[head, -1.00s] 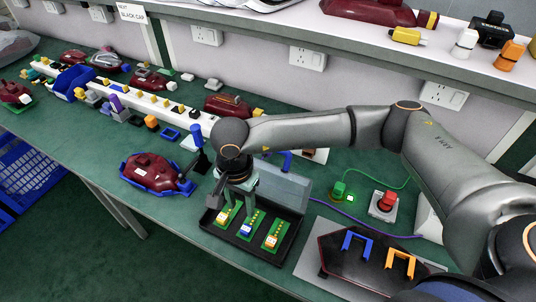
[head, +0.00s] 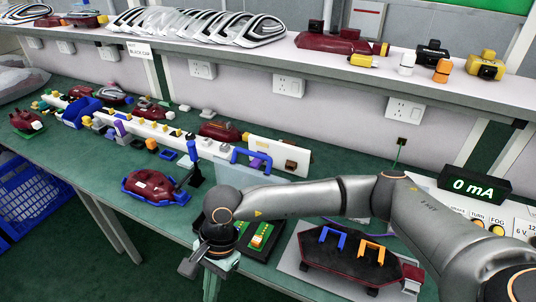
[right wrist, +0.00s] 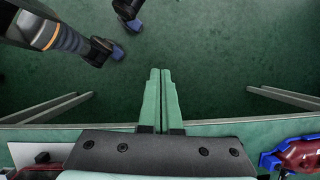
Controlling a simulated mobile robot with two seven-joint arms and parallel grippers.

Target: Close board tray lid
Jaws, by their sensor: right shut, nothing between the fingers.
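The black board tray (head: 272,246) sits near the table's front edge, with green boards (head: 260,236) in it. Its clear grey lid (head: 243,175) stands open behind the tray, partly hidden by my right arm. My right gripper (head: 211,288) is at the tray's front left, out past the table's front edge, apart from the lid. In the right wrist view, its teal fingers (right wrist: 155,90) are shut together, empty, over the floor. The tray's left part is hidden behind my right arm and wrist. My left gripper is not in view.
A dark red lamp in a blue holder (head: 155,186) lies left of the tray. A black fixture with blue and orange clips (head: 345,257) stands right of it. A white rack (head: 160,131) with several parts runs behind. Open floor lies in front of the table.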

